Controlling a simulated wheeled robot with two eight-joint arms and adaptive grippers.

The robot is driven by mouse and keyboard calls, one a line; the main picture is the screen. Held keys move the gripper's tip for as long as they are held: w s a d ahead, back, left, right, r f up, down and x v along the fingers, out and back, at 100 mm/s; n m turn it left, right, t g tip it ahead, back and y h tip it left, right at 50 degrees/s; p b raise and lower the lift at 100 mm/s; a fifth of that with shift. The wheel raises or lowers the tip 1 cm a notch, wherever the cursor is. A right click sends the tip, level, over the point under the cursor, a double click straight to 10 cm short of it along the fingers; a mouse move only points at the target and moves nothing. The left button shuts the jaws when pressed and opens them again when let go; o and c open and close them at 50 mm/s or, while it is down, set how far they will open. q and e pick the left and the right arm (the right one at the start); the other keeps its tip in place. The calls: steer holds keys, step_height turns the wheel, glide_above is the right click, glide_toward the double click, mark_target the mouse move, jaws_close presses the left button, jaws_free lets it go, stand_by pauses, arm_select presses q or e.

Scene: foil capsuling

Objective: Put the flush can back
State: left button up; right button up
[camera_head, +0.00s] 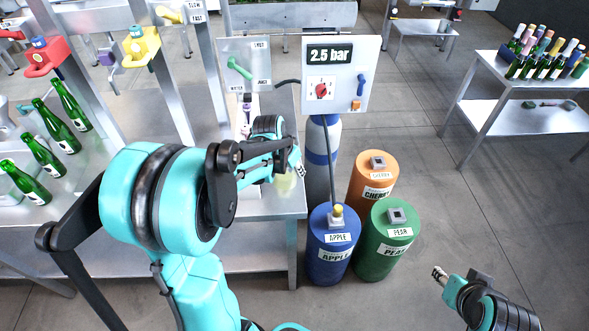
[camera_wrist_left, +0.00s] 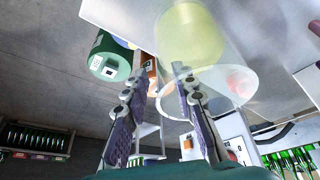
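No thing in view carries a readable flush label. A clear cylindrical container with a pale yellow inside (camera_wrist_left: 195,45) shows in the left wrist view, most likely the flush can; in the head view a pale yellow-green patch (camera_head: 285,184) shows just below my left gripper (camera_head: 294,163), over the steel table's right end. In the wrist view my left gripper (camera_wrist_left: 156,75) has its fingers apart; the container overlaps the right-hand finger, and I cannot tell whether they touch. My right gripper (camera_head: 440,274) is at the lower right over the floor, away from the table.
Blue APPLE (camera_head: 330,262), green PEAR (camera_head: 384,255) and orange CHERRY (camera_head: 371,180) kegs stand right of the steel table (camera_head: 262,262). A panel reading 2.5 bar (camera_head: 345,85) stands above them.

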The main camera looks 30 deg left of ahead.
arm_select(q)
steer(key=shift+r, duration=0.2)
steer(key=d+p+v, duration=0.1)
steer(key=p+v, duration=0.3)
steer(key=v, duration=0.7)
steer(key=s+d+r+n+t+y, duration=0.1)
steer(key=s+d+t, duration=0.1)
steer(key=s+d, duration=0.9)
steer(key=s, duration=0.3)
steer(key=shift+r+n+t, duration=0.15)
steer(key=shift+n+t, duration=0.25)
step_height(320, 180, down, 7)
steer(key=b, duration=0.7)
